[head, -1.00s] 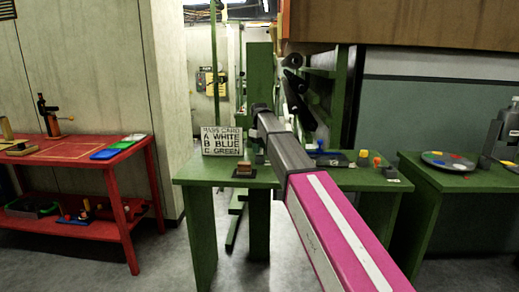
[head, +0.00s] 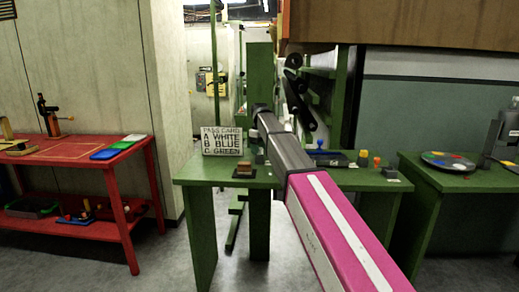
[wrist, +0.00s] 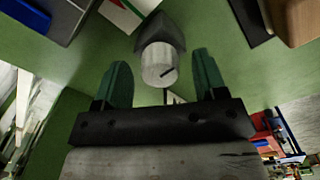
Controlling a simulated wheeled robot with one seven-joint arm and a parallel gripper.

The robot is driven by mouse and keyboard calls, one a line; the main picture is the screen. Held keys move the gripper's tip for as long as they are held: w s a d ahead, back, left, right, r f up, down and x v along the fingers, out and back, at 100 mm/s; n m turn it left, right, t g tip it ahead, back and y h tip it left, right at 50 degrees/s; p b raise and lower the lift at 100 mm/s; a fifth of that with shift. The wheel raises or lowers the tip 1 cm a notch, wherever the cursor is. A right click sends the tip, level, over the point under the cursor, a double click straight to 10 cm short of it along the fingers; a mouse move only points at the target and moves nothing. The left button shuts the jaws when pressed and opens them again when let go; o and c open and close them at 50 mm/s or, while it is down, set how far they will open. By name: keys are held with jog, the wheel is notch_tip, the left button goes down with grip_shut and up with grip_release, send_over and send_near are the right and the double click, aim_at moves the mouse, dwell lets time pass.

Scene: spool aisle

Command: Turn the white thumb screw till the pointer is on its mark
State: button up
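The white thumb screw (wrist: 157,62) shows in the wrist view as a short white cylinder in front of a dark grey block (wrist: 163,30). A thin dark line, perhaps the pointer, lies at the lower right of its face. I cannot make out the mark clearly. My gripper (wrist: 161,75) is open, with one green finger on each side of the screw in the picture. Gaps show between both fingers and the screw, so it is not gripped. In the head view my arm reaches over the green table (head: 205,173); the screw and fingers cannot be made out there.
A card with writing (head: 222,141) and a small brown block (head: 243,169) stand on the green table. A red table (head: 110,165) is at the left. A round plate (head: 425,168) with coloured pieces is at the right. Dark rolls (head: 297,82) hang behind my arm.

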jog(key=shift+r, duration=0.1)
notch_tip(320, 180, up, 11)
jog(key=shift+f, duration=0.2)
dwell(0.5)
